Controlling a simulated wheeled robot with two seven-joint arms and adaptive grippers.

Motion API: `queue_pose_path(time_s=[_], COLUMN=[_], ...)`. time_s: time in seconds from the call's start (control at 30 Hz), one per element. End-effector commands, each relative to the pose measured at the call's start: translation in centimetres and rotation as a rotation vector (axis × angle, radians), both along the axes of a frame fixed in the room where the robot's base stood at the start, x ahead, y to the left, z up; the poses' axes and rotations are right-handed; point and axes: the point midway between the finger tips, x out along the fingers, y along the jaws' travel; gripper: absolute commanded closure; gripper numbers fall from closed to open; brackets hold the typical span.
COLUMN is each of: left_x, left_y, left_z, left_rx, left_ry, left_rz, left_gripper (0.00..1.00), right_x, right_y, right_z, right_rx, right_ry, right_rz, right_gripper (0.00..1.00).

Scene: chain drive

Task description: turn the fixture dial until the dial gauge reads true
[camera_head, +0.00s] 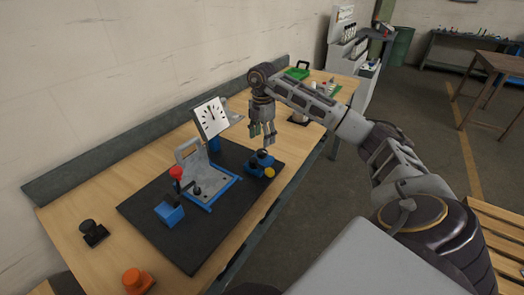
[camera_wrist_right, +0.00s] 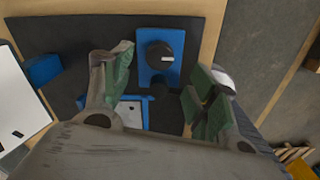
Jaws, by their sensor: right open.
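The fixture dial is a black round knob (camera_head: 263,157) with a white mark, on a blue base (camera_head: 254,168) near the mat's right end. In the right wrist view, the knob (camera_wrist_right: 160,54) lies between and just beyond my fingertips, its white mark pointing right. My right gripper (camera_head: 263,137) is open above the dial, pointing down, apparently not touching it; its green-padded fingers (camera_wrist_right: 163,78) are spread in the wrist view. The dial gauge (camera_head: 211,117) is a tilted white face with black ticks; its reading is too small to tell. My left gripper is out of view.
A blue-framed plate (camera_head: 222,186) with a grey handle and a red-topped lever (camera_head: 177,173) stand on the dark mat (camera_head: 150,204). A black knob piece (camera_head: 93,232) and an orange one (camera_head: 133,280) sit at the table's near left. A green tray (camera_head: 298,72) is at the far end.

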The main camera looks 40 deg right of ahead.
Motion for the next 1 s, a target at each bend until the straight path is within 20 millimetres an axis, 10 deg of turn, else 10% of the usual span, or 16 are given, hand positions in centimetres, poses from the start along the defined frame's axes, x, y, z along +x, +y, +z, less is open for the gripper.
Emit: queue_pose_path(time_s=[0.5, 1.0], left_x=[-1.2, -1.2], left_y=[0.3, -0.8], left_z=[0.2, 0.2], left_rx=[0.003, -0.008], left_ry=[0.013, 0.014], left_rz=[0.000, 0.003], left_gripper=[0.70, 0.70], right_x=[0.0, 0.0], right_y=[0.0, 0.0], right_z=[-6.0, -7.0], right_rx=[0.000, 0.000], right_ry=[0.001, -0.001], right_rz=[0.000, 0.001], right_gripper=[0.41, 0.42])
